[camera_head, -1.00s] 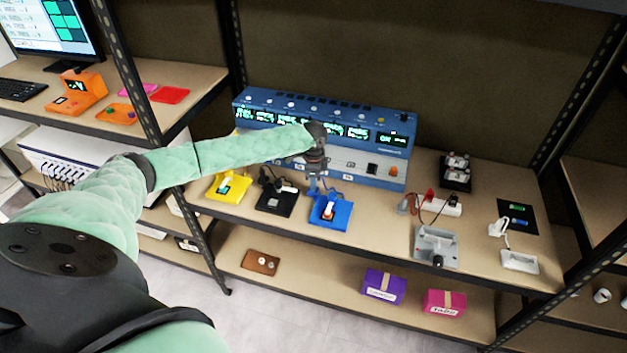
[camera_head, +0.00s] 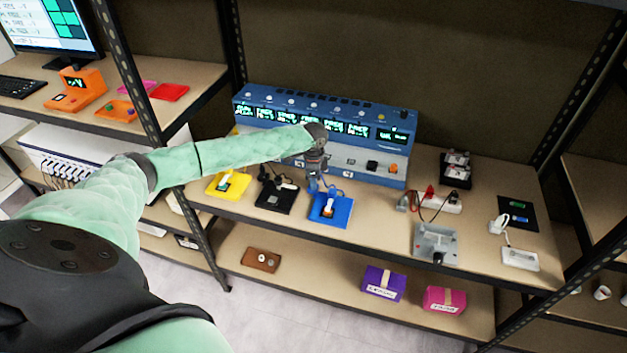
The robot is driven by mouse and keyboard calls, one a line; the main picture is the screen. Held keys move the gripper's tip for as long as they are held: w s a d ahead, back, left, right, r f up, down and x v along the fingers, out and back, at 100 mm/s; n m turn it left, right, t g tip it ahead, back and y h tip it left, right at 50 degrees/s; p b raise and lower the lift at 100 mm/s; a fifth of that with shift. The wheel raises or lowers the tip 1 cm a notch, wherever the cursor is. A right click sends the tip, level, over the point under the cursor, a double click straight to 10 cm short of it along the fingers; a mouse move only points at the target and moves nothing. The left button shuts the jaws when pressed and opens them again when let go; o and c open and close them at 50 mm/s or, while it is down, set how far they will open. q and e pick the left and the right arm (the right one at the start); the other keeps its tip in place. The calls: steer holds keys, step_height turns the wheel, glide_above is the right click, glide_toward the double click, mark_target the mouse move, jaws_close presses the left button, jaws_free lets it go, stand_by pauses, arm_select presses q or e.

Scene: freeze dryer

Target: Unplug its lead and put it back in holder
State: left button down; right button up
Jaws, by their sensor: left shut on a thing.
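A long blue unit (camera_head: 375,171) with green displays stands at the back of the middle shelf, with sockets along its front. In front of it lie a yellow holder (camera_head: 214,190), a black holder (camera_head: 268,199) and a blue holder (camera_head: 322,217), each with a small device in it. My left gripper (camera_head: 314,184) points down at the unit's front, just behind the blue holder. It is shut on a lead, which is small and mostly hidden by the fingers. I cannot tell whether its plug sits in a socket. My right gripper is out of view.
A grey metal fixture (camera_head: 436,239), a white power strip (camera_head: 445,203) with a red and black lead, and a black mat (camera_head: 518,214) are on the right. Purple (camera_head: 383,282) and pink (camera_head: 445,298) boxes are on the lower shelf. Dark uprights (camera_head: 135,75) frame the shelves.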

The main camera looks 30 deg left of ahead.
arm_select(q)
steer(key=c, duration=1.3)
jaws_free()
steer(key=shift+r, duration=0.1)
